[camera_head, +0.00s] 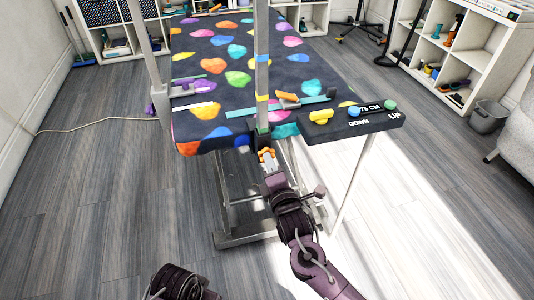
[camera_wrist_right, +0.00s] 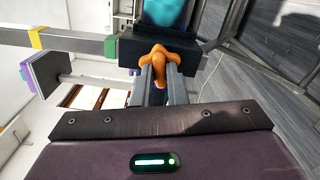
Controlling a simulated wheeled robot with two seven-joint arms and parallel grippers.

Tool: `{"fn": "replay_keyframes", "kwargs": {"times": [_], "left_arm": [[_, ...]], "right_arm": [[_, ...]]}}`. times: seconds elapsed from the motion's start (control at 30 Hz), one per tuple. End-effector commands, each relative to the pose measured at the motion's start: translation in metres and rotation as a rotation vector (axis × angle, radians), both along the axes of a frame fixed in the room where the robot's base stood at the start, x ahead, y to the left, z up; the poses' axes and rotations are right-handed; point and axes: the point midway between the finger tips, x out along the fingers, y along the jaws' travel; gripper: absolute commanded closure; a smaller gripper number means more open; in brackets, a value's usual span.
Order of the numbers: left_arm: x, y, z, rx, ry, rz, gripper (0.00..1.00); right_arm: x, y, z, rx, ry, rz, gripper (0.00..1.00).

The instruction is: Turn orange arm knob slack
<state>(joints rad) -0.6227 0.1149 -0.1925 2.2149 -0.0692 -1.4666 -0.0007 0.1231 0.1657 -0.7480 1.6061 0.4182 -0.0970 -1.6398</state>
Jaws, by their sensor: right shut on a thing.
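The orange knob (camera_head: 266,153) sits on the dark clamp at the foot of the grooming arm post (camera_head: 262,75), at the near edge of the table. The knob also shows in the right wrist view (camera_wrist_right: 158,52), with rounded lobes. My right gripper (camera_head: 269,162) reaches it from the front and is shut on it. In the wrist view the two grey fingers (camera_wrist_right: 159,74) stand on either side of the knob, hiding part of it. The post has blue, yellow and green bands. My left gripper is outside the frames.
The grooming table (camera_head: 205,88) has a dark top with coloured heart-like patches. A control panel (camera_head: 340,126) with yellow, blue and green buttons juts out right of the clamp. Brushes and combs lie on the table. A grey bin (camera_head: 487,117) stands far right. The near floor is clear.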

Motion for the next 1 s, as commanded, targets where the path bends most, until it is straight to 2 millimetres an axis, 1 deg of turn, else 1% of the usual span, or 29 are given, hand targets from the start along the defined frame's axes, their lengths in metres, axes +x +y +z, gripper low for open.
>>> {"fn": "replay_keyframes", "kwargs": {"times": [0.27, 0.37, 0.7, 0.83, 1.0], "left_arm": [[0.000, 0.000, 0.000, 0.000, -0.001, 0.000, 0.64], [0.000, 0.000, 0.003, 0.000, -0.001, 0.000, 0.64], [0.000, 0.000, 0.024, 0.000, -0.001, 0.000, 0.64], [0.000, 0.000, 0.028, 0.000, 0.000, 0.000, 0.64], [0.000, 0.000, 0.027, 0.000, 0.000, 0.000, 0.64]], "right_arm": [[0.000, -0.001, -0.002, -0.004, 0.000, -0.001, 1.00], [0.000, -0.001, 0.000, -0.018, -0.004, -0.001, 1.00], [0.000, -0.001, 0.001, -0.182, -0.056, 0.000, 1.00], [0.000, -0.001, 0.000, -0.225, -0.071, 0.000, 1.00], [0.000, -0.001, -0.002, -0.238, -0.075, 0.000, 1.00]]}}
